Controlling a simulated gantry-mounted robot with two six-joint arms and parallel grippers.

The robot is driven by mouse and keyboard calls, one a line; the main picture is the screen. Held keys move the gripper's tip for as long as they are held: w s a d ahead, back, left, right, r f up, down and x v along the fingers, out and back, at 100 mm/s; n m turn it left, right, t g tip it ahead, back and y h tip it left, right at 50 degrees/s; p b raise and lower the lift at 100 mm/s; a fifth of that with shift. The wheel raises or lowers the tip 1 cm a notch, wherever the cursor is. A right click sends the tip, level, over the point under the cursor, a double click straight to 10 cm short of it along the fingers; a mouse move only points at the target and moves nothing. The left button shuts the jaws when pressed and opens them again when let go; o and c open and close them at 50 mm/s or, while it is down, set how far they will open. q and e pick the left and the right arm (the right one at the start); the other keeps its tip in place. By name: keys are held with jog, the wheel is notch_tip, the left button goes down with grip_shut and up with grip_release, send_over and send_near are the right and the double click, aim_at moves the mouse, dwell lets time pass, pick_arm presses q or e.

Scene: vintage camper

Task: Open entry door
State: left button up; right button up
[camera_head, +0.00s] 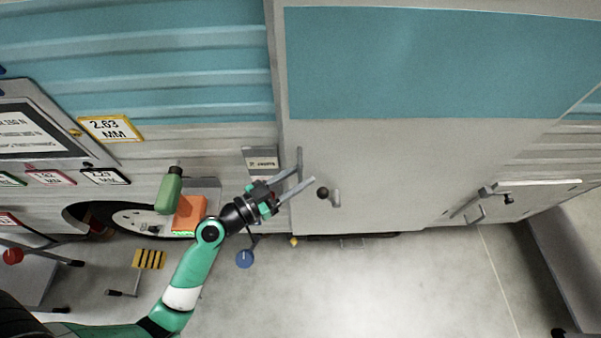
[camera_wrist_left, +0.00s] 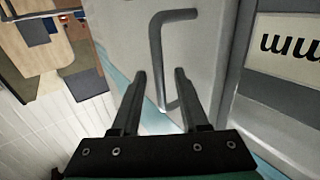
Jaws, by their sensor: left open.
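The entry door (camera_head: 375,165) is a pale grey panel with a teal upper part, and it looks closed in the head view. A grey C-shaped bar handle (camera_wrist_left: 156,55) stands out from a pale panel in the left wrist view. My left gripper (camera_head: 307,176) is at the door's left edge, fingers apart. In the wrist view, the lower part of the handle shows between the two open fingers; I cannot tell whether they touch it. A dark round knob with a small grey lever (camera_head: 323,193) is on the door just right of the fingertips. My right gripper is not in view.
An orange block (camera_head: 189,214) and a green bottle-like object (camera_head: 170,190) are by the wheel, left of my gripper. A blue round knob (camera_head: 245,259) is below the wrist. Dark fittings (camera_head: 487,193) are farther right. The floor (camera_head: 400,285) before the door is clear.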

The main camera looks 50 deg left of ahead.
pick_arm(q)
jog(key=shift+w, duration=0.35)
grip_shut()
dwell(1.2)
